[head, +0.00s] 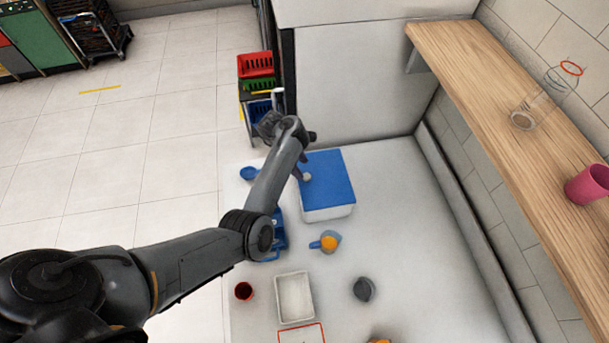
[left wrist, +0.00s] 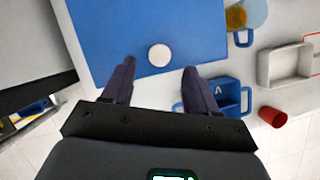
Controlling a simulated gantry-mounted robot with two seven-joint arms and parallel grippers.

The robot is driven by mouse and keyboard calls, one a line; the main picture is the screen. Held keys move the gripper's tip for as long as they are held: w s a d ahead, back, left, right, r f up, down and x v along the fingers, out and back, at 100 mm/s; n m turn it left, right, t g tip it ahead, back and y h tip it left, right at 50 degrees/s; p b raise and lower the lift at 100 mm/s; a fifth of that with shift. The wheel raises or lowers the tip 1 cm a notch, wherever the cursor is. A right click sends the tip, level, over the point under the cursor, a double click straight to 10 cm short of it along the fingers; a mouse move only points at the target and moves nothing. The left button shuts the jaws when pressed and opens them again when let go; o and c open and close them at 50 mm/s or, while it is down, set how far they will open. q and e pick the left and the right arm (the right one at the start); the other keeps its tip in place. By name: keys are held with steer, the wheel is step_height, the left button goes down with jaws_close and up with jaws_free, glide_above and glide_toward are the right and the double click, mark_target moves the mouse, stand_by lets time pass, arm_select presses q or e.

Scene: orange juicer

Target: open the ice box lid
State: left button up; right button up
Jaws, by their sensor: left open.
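The ice box is a white box (head: 328,213) with a flat blue lid (head: 330,180) that lies shut on top. A round white knob (head: 306,177) sits on the lid near its left edge in the head view. The knob also shows in the left wrist view (left wrist: 159,55). My left gripper (left wrist: 159,72) is open and empty above the lid's edge. The knob lies just ahead of the gap between its fingertips, and I cannot tell whether they touch it. In the head view my left forearm partly hides the gripper (head: 301,167). My right gripper is not in view.
A blue container (head: 279,240) stands partly behind my arm. A jug with something orange (head: 328,241), a white tray (head: 295,298), a red cup (head: 244,291) and a dark cup (head: 364,289) stand nearer. A wooden shelf (head: 500,95) runs along the right. The counter right of the box is clear.

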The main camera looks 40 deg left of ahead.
mark_target(307, 175)
arm_select(q)
steer(key=shift+b+x, duration=0.75)
steer(key=shift+x, duration=1.6)
jaws_close()
